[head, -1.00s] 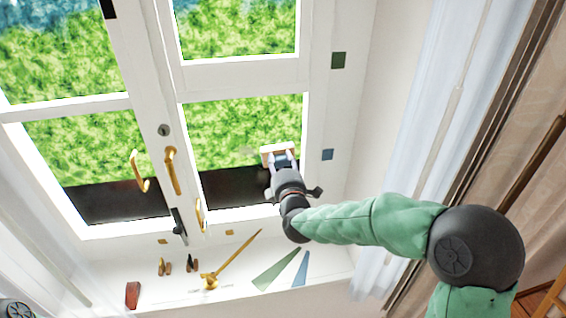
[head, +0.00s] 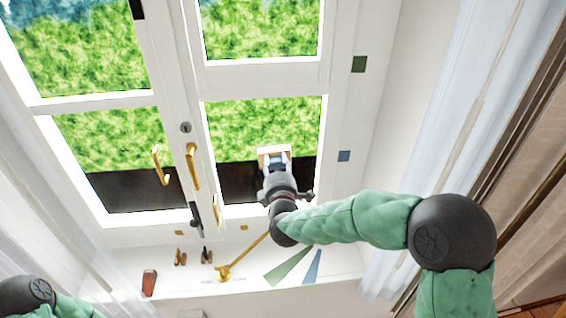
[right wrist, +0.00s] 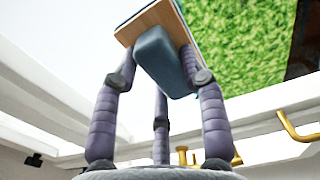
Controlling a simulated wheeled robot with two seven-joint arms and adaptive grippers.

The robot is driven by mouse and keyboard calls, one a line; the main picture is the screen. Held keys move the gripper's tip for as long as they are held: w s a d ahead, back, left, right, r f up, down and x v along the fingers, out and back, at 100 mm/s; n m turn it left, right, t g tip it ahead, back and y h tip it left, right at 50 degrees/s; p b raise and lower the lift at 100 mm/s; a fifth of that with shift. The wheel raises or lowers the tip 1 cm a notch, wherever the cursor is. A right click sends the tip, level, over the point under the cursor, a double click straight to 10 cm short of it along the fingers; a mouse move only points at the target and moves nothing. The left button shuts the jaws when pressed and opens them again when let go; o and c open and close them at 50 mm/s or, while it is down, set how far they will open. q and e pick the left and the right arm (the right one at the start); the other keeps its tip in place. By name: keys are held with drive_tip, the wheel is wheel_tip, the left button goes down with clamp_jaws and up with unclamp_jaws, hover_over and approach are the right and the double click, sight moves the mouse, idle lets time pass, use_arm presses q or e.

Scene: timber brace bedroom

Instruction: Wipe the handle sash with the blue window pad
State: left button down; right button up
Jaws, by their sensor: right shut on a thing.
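My right gripper (head: 277,166) is shut on the window pad (head: 274,149), in front of the lower pane of the right window sash (head: 264,62). In the right wrist view, the fingers grip the pad's blue block (right wrist: 160,60), which joins a thin wooden board (right wrist: 150,22). A blue-grey layer shows along the board's far edge. I cannot tell whether the pad touches the glass. A gold handle (head: 192,165) stands on the middle frame, left of the pad. Only part of my left arm shows at the lower left; its gripper is out of view.
Another gold handle (head: 161,168) is to the left. The sill holds a gold stay bar (head: 224,273), a red-brown block (head: 149,283), small gold pegs, and a green strip (head: 287,266) and blue strip (head: 312,267). Sheer curtains (head: 437,120) hang at right.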

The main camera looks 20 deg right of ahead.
drive_tip(key=w+a+p, duration=0.2)
drive_tip(key=a, duration=0.4)
drive_tip(key=shift+a, duration=0.4)
idle(0.4)
drive_tip(key=p+v, duration=0.1)
drive_tip(key=v, duration=0.5)
drive_tip(key=shift+p, duration=0.4)
idle(0.4)
drive_tip(key=v, duration=0.3)
drive_tip(key=shift+p, duration=0.4)
